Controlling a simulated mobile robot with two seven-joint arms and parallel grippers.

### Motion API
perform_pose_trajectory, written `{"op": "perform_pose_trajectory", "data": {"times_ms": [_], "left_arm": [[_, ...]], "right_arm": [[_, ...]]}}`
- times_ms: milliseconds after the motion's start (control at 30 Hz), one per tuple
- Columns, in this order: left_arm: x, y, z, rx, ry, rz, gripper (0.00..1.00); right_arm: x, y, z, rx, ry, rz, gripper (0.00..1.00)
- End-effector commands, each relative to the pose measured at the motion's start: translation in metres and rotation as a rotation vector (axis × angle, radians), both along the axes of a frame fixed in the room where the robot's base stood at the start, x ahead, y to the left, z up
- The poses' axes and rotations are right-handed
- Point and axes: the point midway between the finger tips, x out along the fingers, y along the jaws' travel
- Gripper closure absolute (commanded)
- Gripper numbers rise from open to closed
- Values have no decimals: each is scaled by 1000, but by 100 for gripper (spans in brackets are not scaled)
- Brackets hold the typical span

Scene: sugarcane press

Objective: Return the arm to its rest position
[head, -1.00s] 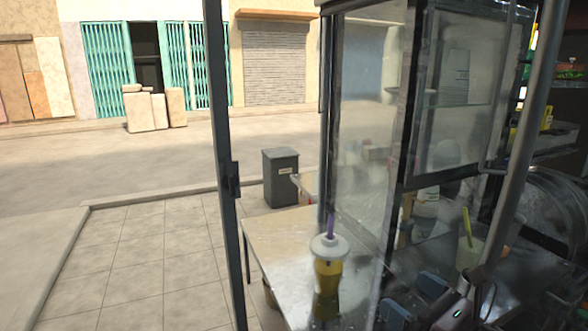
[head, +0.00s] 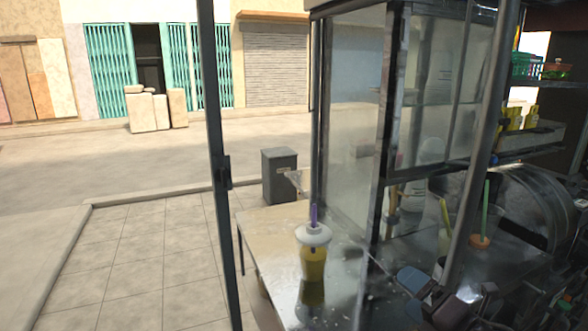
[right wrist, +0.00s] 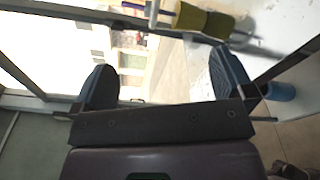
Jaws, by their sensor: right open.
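A cup of yellow juice (head: 313,262) with a white lid and a purple straw stands upright on the pale counter (head: 273,232). It also shows at the top of the right wrist view as a yellow shape (right wrist: 205,22), turned sideways. My right gripper (head: 428,293) is low in the head view, to the right of the cup and apart from it. In the right wrist view its two dark fingers (right wrist: 165,82) are wide apart with nothing between them. My left gripper does not show.
A glass cabinet (head: 350,110) with dark posts stands behind the counter. Cups with green straws (head: 482,240) stand to the right, by a large metal drum (head: 530,205). A grey bin (head: 280,175) stands on the pavement. The tiled floor at left is clear.

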Motion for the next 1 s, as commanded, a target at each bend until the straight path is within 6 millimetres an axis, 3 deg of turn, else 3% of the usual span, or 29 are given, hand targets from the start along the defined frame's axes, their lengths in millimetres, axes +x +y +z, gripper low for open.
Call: {"op": "perform_pose_trajectory", "data": {"times_ms": [267,500,700,800,1000], "left_arm": [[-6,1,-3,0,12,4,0],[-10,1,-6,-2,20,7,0],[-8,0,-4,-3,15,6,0],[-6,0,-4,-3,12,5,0],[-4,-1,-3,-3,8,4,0]], "right_arm": [[-12,-18,-78,807,460,-208,0],[-56,-39,-164,1351,701,-452,0],[-121,-55,-235,1620,781,-690,0],[-154,-59,-261,1690,792,-792,0],[-196,-58,-285,1742,812,-897,0]]}}
